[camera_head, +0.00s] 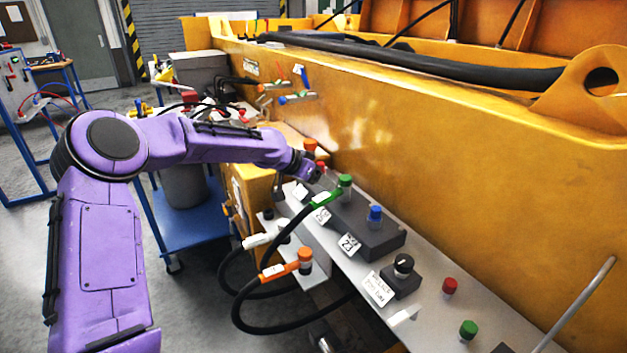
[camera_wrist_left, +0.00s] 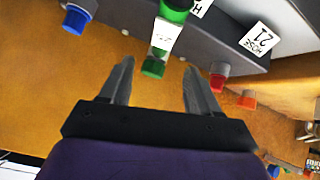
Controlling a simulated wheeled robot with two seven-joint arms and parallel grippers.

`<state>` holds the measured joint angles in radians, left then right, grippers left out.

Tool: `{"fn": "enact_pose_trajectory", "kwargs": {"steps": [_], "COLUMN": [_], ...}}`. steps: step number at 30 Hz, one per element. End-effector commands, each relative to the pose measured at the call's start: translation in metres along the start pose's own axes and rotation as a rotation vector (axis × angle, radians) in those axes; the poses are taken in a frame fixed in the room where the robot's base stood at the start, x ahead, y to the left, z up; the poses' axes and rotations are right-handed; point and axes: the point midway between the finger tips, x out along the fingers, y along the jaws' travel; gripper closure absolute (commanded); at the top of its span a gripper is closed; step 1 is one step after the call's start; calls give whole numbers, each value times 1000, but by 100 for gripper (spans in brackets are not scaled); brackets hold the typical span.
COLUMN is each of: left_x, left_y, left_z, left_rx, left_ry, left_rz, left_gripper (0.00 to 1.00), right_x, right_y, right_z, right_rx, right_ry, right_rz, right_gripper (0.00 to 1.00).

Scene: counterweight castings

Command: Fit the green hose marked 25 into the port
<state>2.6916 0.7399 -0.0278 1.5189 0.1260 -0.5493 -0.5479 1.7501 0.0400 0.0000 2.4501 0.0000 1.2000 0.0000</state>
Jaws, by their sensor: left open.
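The green hose (camera_head: 326,199) has a green end with a white band; its head stands at the dark port block (camera_head: 362,237), between the blue and red fittings. It looks seated on the block's green position, but I cannot tell how fully. The number on its band is not readable. The black hose loops down from it. In the left wrist view the green hose end (camera_wrist_left: 165,38) hangs between and beyond my fingers. My left gripper (camera_head: 321,181) is open just behind the green head; its fingers show apart in the wrist view (camera_wrist_left: 161,66). My right gripper is out of view.
Blue (camera_head: 375,214) and red (camera_head: 321,168) fittings flank the green one. A black knob (camera_head: 403,264) stands nearer. The yellow casting wall (camera_head: 450,180) rises close behind.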

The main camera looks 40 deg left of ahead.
Motion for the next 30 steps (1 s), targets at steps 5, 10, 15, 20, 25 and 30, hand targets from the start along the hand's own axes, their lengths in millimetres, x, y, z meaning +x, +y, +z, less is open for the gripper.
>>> {"fn": "enact_pose_trajectory", "kwargs": {"steps": [5, 10, 15, 20, 25, 30], "left_x": [-27, -34, -34, -34, -34, -34], "left_y": [0, 0, 0, 0, 0, 0], "left_z": [0, 0, 0, 0, 0, 0], "left_rx": [0, -1, -1, -1, -1, -1], "left_ry": [2, 0, 0, 0, 0, 0], "left_rz": [1, 0, 0, 0, 0, 0], "left_gripper": [38, 38, 38, 38, 38, 38], "right_x": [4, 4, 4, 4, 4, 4], "right_y": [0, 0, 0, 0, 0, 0], "right_z": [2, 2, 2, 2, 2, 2], "right_rx": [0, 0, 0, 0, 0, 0], "right_ry": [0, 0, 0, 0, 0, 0], "right_rz": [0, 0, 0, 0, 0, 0], "right_gripper": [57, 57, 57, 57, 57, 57]}}
